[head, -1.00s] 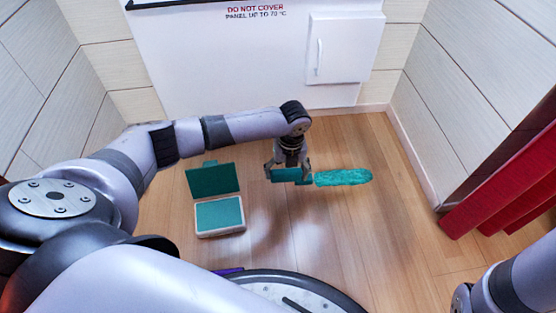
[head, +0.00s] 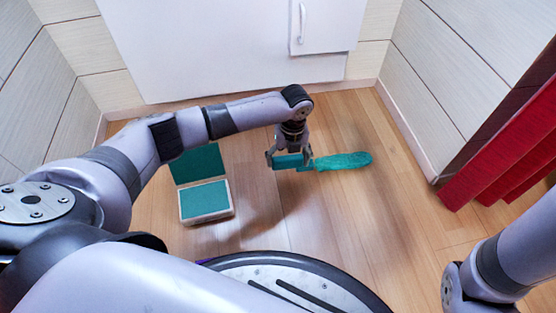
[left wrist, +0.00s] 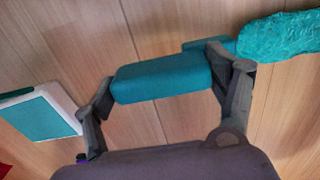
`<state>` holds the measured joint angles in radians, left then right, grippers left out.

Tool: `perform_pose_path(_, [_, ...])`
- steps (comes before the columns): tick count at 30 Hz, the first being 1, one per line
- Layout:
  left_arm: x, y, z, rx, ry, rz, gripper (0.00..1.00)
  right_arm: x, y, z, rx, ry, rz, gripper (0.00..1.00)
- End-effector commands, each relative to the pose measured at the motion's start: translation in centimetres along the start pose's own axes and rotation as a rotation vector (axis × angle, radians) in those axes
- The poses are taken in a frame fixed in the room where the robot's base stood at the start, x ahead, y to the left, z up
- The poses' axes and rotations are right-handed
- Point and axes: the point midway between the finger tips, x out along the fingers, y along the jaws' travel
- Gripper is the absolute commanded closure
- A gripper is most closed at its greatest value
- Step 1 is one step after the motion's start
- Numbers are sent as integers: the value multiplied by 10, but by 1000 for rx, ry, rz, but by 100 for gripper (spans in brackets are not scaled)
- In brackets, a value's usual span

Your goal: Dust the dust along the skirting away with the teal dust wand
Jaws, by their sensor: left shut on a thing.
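The teal dust wand has a plain handle (head: 286,162) and a fluffy head (head: 343,161). My left gripper (head: 289,156) is shut on the handle, and the wand lies roughly level across the picture, head to the right, above the floor or close to it. In the left wrist view the handle (left wrist: 162,78) is between the fingers and the fluffy head (left wrist: 280,36) is at the upper right. The pale skirting (head: 405,137) runs along the right wall. I cannot make out dust on it. My right gripper is out of view.
An open box with a teal pad (head: 205,200) and raised teal lid stands on the wooden floor left of the wand; its corner shows in the left wrist view (left wrist: 42,115). A white panel (head: 220,45) is at the back. Red fabric (head: 505,150) hangs at right. Floor right of the wand is clear.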

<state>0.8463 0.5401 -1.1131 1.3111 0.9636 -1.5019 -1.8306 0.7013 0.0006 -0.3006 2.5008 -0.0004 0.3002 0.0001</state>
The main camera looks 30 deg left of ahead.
Motion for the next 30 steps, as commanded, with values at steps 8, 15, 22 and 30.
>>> perform_pose_path(8, [-1,-36,0,1,-2,-3,60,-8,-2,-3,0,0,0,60])
perform_pose_path(15, [-2,-64,0,0,-1,-3,60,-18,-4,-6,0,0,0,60])
perform_pose_path(22, [-4,-88,0,0,0,-2,60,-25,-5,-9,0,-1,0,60])
perform_pose_path(30, [-6,-100,0,-1,0,-1,60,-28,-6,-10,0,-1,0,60])
